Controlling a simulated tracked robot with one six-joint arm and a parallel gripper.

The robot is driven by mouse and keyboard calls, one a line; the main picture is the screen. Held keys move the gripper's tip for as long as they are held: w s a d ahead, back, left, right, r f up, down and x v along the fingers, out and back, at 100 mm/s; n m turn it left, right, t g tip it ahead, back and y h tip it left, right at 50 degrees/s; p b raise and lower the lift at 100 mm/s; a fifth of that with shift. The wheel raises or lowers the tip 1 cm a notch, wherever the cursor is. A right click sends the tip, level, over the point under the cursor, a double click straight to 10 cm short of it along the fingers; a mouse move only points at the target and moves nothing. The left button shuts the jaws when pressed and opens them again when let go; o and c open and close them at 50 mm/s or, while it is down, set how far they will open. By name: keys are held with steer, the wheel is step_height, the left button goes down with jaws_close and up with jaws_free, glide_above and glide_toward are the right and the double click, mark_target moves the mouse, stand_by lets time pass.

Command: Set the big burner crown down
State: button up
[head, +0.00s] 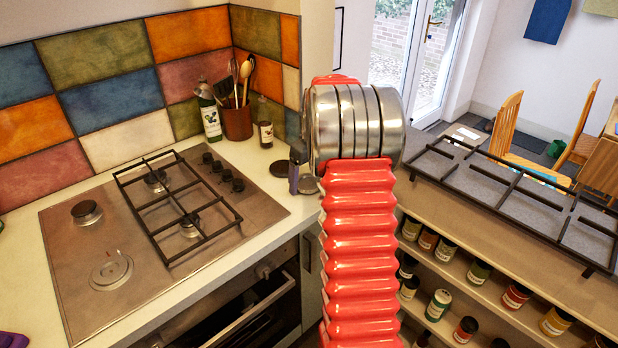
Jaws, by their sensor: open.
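The hob (75,245) has a large front-left burner (110,270) that shows a pale metal ring with no black cap on it. I cannot tell whether the big crown is seated there. A small silvery round piece (309,184) shows at the counter edge, mostly behind my arm; it may be the crown. My gripper (297,172) shows only as a grey and dark part left of my metal wrist, close beside that piece. Its jaws are open; the other finger is hidden.
A black disc (282,168) lies on the counter. A black pan grate (175,205) covers the hob's right half; another grate (520,190) lies on the shelf unit at right. Bottles (209,112) and a utensil pot (237,122) stand behind.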

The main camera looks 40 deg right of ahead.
steer(key=shift+r, duration=0.15)
step_height(320, 180, up, 12)
steer(key=s, duration=0.1)
steer(key=shift+s, duration=0.4)
stand_by(0.7)
steer(key=s+a+r+t, duration=0.1)
steer(key=s+a+r, duration=0.1)
steer(key=a, duration=0.6)
steer(key=s+a+r, duration=0.3)
steer(key=a, duration=0.4)
steer(key=s+a+r+t, duration=0.1)
steer(key=s+a+r, duration=0.1)
steer(key=a, duration=0.6)
steer(key=s+a+f+t, duration=0.1)
steer(key=s+a+f, duration=0.2)
steer(key=s+a, duration=0.4)
steer(key=s+a+f, duration=0.3)
steer(key=s+a, duration=0.4)
steer(key=s, duration=0.2)
steer(key=shift+a+t, duration=0.15)
steer(key=shift+t, duration=0.25)
